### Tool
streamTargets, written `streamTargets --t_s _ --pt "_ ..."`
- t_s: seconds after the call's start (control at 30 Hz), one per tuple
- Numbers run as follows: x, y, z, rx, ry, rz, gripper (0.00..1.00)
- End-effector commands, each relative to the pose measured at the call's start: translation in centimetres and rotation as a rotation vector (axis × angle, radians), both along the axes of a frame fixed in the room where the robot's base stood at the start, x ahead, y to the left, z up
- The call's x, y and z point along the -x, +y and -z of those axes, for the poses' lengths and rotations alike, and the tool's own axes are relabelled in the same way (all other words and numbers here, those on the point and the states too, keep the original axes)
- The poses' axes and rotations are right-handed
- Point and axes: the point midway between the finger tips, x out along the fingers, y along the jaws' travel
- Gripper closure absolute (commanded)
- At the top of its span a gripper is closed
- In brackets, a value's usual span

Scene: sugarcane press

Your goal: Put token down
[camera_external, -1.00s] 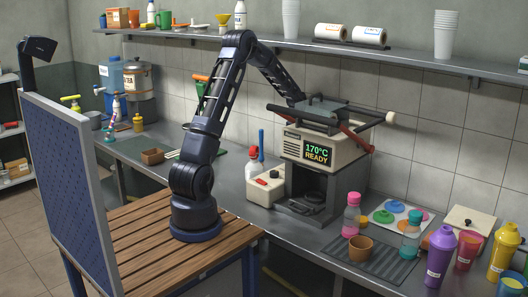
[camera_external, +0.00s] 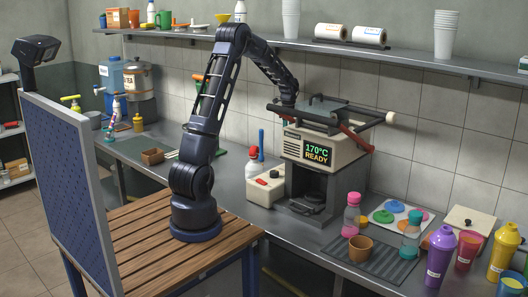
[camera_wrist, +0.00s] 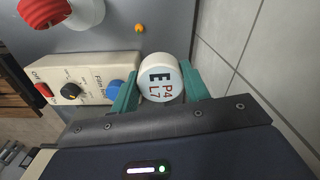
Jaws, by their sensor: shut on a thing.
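In the wrist view, the token (camera_wrist: 160,82) is a white round disc marked "E P4 L7". It sits between the teal fingers of my gripper (camera_wrist: 158,84), which is shut on it. Below the token in the picture is the dark body of my gripper. In the external view, the end of my arm reaches behind the upper left of the press (camera_external: 318,150), so the gripper and token are hidden there. The press display reads "170°C READY".
A cream control box (camera_wrist: 92,78) with a red switch, black knob and blue button lies left of the token; it also shows in the external view (camera_external: 266,188). A red-capped white bottle (camera_wrist: 75,12) stands near it. A tiled wall (camera_wrist: 250,50) is close on the right.

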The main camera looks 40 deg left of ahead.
Motion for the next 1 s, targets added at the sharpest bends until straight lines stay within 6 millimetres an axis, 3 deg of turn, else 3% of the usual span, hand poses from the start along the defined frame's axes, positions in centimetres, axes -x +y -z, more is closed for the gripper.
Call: streamTargets --t_s 0.2,0.5,0.7,1.0 --pt "5.3 5.2 -4.6 0.000 -0.004 -0.261 0.76" --pt "13.8 10.9 -11.6 0.003 -0.003 -0.645 0.76" --pt "18.1 12.9 -15.0 0.004 -0.001 -0.825 0.76" --pt "21.5 14.1 -18.2 0.005 0.000 -0.953 0.76"
